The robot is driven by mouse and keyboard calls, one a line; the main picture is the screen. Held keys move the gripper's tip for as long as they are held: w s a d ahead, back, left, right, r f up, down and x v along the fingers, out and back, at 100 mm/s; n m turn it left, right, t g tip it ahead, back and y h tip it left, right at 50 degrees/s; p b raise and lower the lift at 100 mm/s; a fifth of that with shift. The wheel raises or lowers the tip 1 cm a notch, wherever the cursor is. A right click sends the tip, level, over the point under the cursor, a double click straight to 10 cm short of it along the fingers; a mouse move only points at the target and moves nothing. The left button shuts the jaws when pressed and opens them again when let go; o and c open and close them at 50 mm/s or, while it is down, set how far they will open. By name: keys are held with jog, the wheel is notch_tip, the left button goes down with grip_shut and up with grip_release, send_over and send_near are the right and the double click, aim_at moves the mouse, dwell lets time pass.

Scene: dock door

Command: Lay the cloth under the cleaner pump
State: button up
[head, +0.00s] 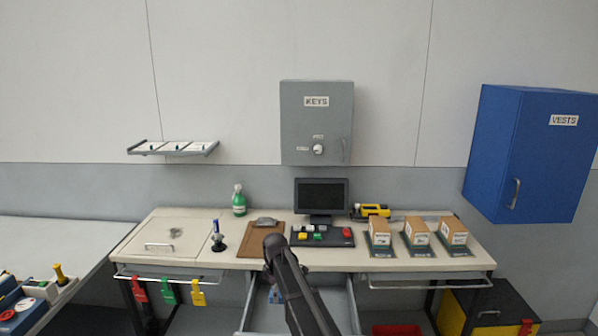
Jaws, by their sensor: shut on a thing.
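The cleaner pump (239,201), a green bottle with a pale pump head, stands upright at the back left of the desk. No cloth shows under it. My gripper (273,281) is low over the open middle drawer at the desk's front, mostly hidden by my dark arm. It is shut on a small blue and pale thing (276,295), which looks like the cloth. Its full shape and the fingertips are too small and too covered to make out.
The open drawer (351,304) juts from the desk (185,253). A clipboard (250,246), a blue-topped stamp (218,238), a monitor (321,196), a button panel (338,240) and boxes (417,231) stand on top. Tags (168,291) hang from the front left rail.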

jog(key=shift+r+p, duration=0.7)
jog(key=shift+r, duration=0.15)
notch_tip(320, 180, down, 7)
jog(key=b, duration=0.7)
notch_tip(320, 180, up, 17)
jog(key=p, duration=1.6)
jog(key=shift+f+p, duration=0.2)
jog(key=shift+p, duration=0.1)
jog(key=shift+s, duration=0.15)
